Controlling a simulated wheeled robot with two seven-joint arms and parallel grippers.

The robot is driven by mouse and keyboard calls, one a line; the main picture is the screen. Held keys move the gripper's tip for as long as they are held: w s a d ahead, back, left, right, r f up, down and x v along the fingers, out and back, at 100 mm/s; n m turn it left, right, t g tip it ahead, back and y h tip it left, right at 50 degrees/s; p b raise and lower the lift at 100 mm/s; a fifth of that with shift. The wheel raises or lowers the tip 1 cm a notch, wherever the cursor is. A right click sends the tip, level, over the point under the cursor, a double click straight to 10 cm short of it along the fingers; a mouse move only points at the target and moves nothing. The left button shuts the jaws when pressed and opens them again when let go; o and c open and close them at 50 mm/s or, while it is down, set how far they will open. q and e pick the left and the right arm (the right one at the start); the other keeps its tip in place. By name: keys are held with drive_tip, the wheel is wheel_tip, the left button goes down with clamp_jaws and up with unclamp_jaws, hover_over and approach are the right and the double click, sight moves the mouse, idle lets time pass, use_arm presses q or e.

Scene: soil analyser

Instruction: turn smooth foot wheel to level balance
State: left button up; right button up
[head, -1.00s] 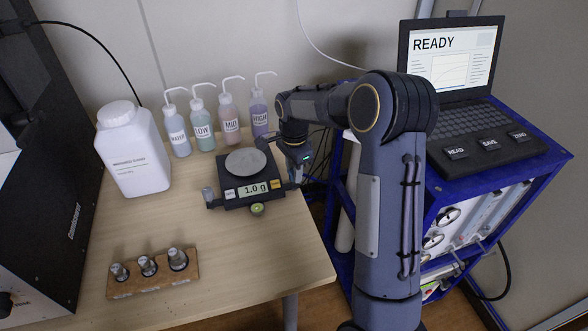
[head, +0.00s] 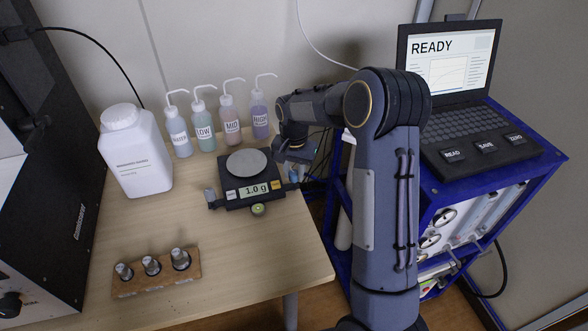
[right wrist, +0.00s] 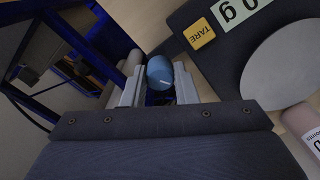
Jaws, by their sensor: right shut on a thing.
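The black balance (head: 237,204) stands on the wooden table. It has a round grey pan (head: 246,162) and its display reads 1.0 g. A round green level vial (head: 258,209) sits at its front edge. A grey foot wheel (head: 210,196) is at its left corner. A smooth blue foot wheel (right wrist: 160,72) is beside the balance's right side, between the fingers of my right gripper (right wrist: 157,88). My right gripper (head: 294,175) is shut on this wheel and partly hides it in the head view. My left gripper is not in view.
Several wash bottles (head: 231,126) stand behind the balance. A white jug (head: 136,155) is at the left. A wooden rack (head: 157,283) with vials is at the front. A blue cart (head: 508,203) with a laptop (head: 450,75) stands right of the table.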

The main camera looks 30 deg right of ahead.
sight(294, 172)
drive_tip(key=shift+n, duration=0.6)
drive_tip(key=o, duration=1)
wheel_tip(294, 172, up, 8)
drive_tip(key=shift+f+p, duration=0.1)
drive_tip(key=shift+p, duration=0.2)
wheel_tip(294, 172, up, 6)
drive_tip(key=p, duration=0.5)
